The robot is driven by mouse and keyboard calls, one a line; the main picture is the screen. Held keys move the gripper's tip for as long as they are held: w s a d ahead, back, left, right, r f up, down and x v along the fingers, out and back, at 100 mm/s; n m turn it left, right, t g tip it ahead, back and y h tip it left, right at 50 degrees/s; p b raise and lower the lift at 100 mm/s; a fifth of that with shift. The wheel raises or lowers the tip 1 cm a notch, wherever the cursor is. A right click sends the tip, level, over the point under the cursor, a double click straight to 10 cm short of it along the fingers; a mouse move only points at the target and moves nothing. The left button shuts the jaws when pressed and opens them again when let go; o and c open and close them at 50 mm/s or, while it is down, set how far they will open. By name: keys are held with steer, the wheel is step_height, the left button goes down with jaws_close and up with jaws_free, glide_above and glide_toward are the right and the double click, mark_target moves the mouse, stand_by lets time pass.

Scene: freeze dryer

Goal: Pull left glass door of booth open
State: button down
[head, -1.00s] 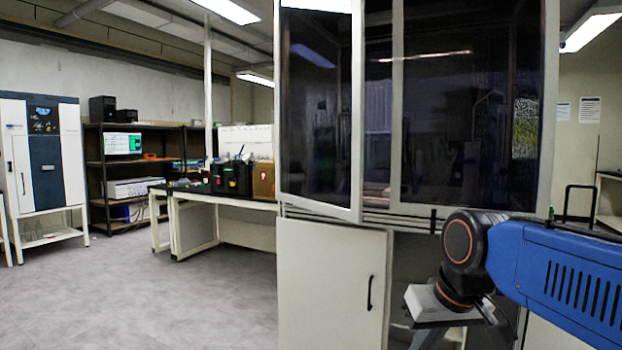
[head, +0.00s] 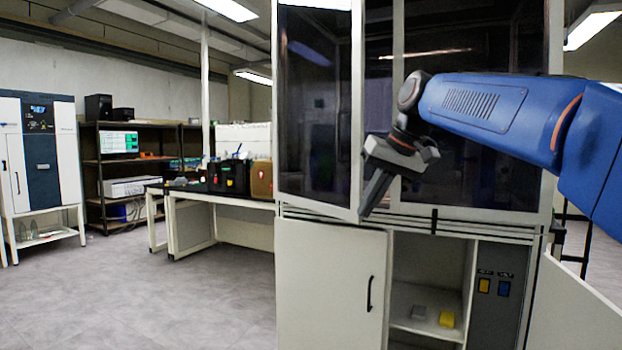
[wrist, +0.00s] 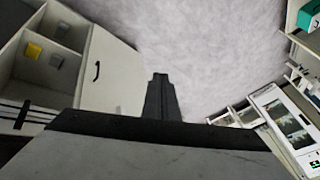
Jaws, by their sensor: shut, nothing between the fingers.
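The left glass door (head: 318,110) of the booth is a dark pane in a white frame. It stands ajar, its right edge swung out toward me. My gripper (head: 366,213) is at the lower right corner of this door's frame, fingers pointing down and to the left. The fingers are shut with nothing between them. I cannot tell whether they touch the frame edge. In the wrist view my gripper (wrist: 158,76) shows as shut dark fingers above the floor. The right glass panel (head: 470,120) is partly hidden behind my blue arm.
Another lower door (head: 575,305) stands open at right. The floor (head: 170,300) at left is clear.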

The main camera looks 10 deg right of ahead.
steer(key=w+a+r+n+y, duration=0.1)
steer(key=w+r+n+y, duration=0.15)
steer(key=w+r, duration=1.05)
steer(key=a+r+x, duration=0.1)
steer(key=a+x, duration=0.1)
steer(key=x, duration=1.1)
steer(key=shift+s+a+r+g, duration=0.15)
steer(key=shift+s+a+g, duration=0.15)
steer(key=shift+a, duration=0.1)
stand_by(0.8)
